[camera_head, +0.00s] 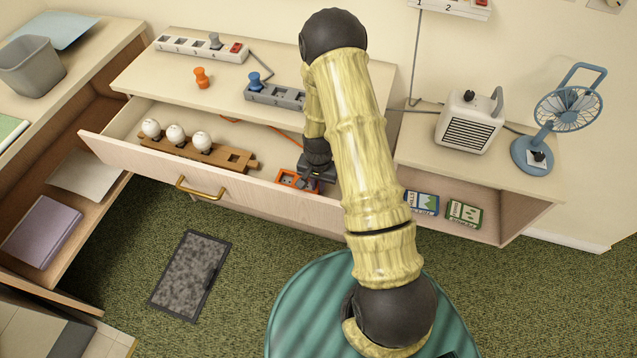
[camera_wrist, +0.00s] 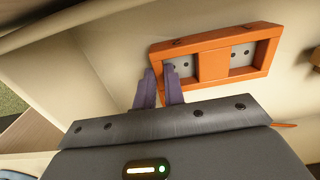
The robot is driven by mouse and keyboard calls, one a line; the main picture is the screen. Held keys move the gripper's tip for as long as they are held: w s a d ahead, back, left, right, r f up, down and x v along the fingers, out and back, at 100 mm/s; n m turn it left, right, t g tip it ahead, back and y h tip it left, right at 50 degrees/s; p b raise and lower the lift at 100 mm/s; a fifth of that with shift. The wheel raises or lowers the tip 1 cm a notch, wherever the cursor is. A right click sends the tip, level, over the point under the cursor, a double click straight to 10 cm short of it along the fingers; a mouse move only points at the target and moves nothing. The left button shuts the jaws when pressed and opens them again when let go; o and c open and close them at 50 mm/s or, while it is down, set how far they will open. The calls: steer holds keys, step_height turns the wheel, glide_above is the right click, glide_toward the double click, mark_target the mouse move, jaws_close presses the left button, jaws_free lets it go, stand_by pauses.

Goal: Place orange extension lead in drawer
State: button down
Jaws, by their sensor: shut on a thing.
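The orange extension lead (camera_head: 290,178) is a small orange block with grey sockets. It is inside the right part of the open drawer (camera_head: 225,189), and my arm hides part of it. It also shows in the wrist view (camera_wrist: 212,64), with two grey socket faces. My gripper (camera_wrist: 160,80) is shut on the near left edge of the lead, one dark finger on each side of its wall. In the head view my gripper (camera_head: 312,172) reaches down into the drawer. I cannot tell whether the lead touches the drawer floor.
A wooden strip with white round bulbs (camera_head: 200,152) lies in the drawer's left part. A white power strip (camera_head: 195,47), a grey strip (camera_head: 275,95) and an orange plug (camera_head: 202,78) sit on the top. A heater (camera_head: 468,122) and blue fan (camera_head: 545,120) stand right.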

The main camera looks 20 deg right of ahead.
steer(key=c, duration=1.5)
jaws_free()
steer(key=shift+f, duration=0.1)
step_height(320, 180, up, 12)
